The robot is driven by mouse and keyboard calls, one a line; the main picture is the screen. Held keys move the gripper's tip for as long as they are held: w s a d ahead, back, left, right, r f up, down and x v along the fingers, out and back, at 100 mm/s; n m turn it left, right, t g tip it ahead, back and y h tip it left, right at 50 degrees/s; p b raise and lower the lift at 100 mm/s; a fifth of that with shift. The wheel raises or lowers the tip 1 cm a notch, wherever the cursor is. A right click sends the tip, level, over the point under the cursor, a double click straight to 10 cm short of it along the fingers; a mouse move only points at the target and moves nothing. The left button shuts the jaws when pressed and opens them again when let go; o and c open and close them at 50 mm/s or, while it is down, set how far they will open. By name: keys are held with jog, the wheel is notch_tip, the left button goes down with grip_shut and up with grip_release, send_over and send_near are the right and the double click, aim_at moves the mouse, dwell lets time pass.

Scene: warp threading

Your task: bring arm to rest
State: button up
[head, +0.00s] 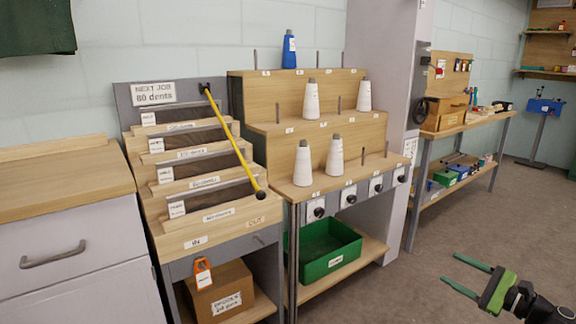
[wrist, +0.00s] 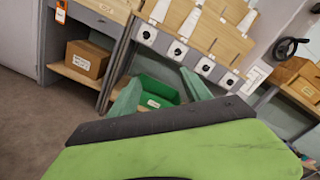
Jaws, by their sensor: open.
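My gripper (head: 472,275) is at the lower right of the head view, over the bare floor. Its two green fingers are apart with nothing between them. In the wrist view my gripper (wrist: 160,92) points toward the stepped wooden rack and the green bin, which show beyond the fingers. It stands clear of the furniture and touches nothing that I can see. Only the end of my arm shows.
The stepped rack (head: 262,110) holds several white cones and one blue cone (head: 289,50). A green bin (head: 325,252) and a cardboard box (head: 219,291) sit on low shelves. A workbench (head: 465,137) stands behind. The floor (head: 440,230) at right is clear.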

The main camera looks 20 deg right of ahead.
jog(key=w+a+r+n+g+y+p, duration=0.25)
jog(key=w+a+y, duration=0.25)
jog(key=w+a, duration=0.8)
jog(key=w+a+f+n+g+y+p, duration=0.1)
jog(key=w+a+f+n+g+p, duration=0.25)
jog(key=a, duration=0.85)
jog(key=w+a+n+g+y+b, duration=0.15)
jog(key=w+a+n+g, duration=0.35)
jog(key=a, duration=0.8)
jog(key=s+a+f+n+g+h+p, duration=0.2)
jog(key=a+f+n+g+h, duration=0.25)
jog(key=a, duration=0.55)
jog(key=s+a+f+n+g+h+p, duration=0.25)
jog(key=a+f+n+h, duration=0.2)
jog(key=a+f, duration=0.35)
jog(key=d+n+h, duration=0.4)
jog(key=d+n, duration=0.1)
jog(key=d, duration=0.2)
notch_tip(320, 180, up, 37)
jog(key=p, duration=3.8)
jog(key=shift+a+t, duration=0.3)
jog(key=shift+a, duration=0.05)
